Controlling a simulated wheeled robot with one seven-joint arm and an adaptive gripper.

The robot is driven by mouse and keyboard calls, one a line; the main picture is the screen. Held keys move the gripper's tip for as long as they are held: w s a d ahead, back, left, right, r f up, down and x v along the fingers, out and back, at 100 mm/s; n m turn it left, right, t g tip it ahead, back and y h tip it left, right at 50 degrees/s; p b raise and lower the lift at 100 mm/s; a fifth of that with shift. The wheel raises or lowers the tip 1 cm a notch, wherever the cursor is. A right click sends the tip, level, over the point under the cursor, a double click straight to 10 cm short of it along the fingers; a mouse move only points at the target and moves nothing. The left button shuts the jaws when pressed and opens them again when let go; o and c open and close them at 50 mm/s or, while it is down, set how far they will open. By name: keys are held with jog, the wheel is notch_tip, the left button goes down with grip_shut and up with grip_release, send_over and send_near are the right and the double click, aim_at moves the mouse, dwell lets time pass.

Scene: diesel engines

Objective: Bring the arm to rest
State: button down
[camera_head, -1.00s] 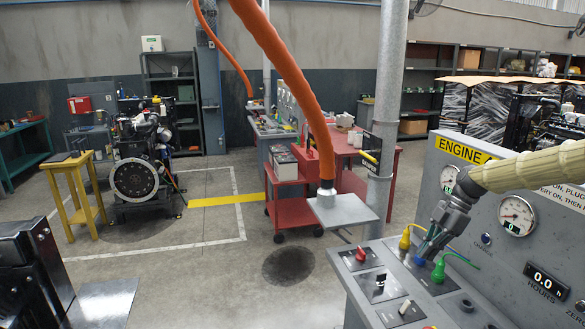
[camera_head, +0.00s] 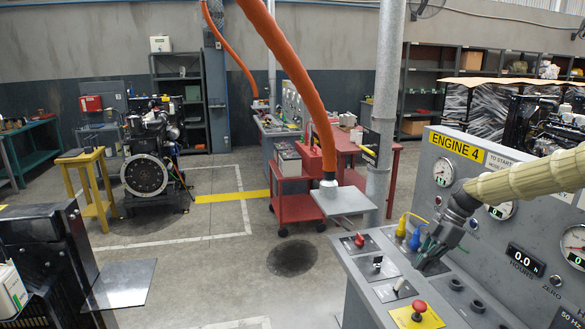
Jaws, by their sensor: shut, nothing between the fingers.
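My arm (camera_head: 530,177) reaches in from the right edge, in a beige sleeve, in front of the engine 4 panel. My gripper (camera_head: 424,265) points down and left over the sloping control desk, its dark fingers shut with nothing seen between them. The fingertips show just above the desk, and I cannot tell whether they touch it. A yellow plug (camera_head: 403,227) and a blue plug (camera_head: 415,239) stand just left of the gripper. A green plug is mostly hidden behind it.
The control desk holds a red knob (camera_head: 359,240), switches and a red stop button (camera_head: 418,307). The upright gauge panel (camera_head: 480,190) stands close behind the arm. An orange hose (camera_head: 290,65) hangs left of a grey post (camera_head: 388,90). Open floor (camera_head: 215,275) lies left of the desk.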

jog(key=s+a+f+m+h, duration=0.1)
jog(key=s+a+f+m, duration=0.3)
jog(key=f, duration=0.5)
jog(key=s+a+f+m, duration=0.25)
jog(key=a+f, duration=0.35)
jog(key=f, duration=0.3)
jog(key=s+a+f+m+h, duration=0.1)
jog(key=s+a+f+m, duration=0.2)
jog(key=s+f, duration=0.55)
jog(key=s+a+f+m+h, duration=0.1)
jog(key=s+a+f+m, duration=0.15)
jog(key=s+f, duration=0.6)
jog(key=s+d+f+m+t+h, duration=0.2)
jog(key=s+m, duration=0.6)
jog(key=s, duration=1.6)
notch_tip(320, 180, down, 11)
jog(key=b, duration=1)
jog(key=shift+w+a+g, duration=0.2)
jog(key=shift+w+g, duration=0.05)
jog(key=shift+g, duration=0.15)
jog(key=shift+r, duration=0.15)
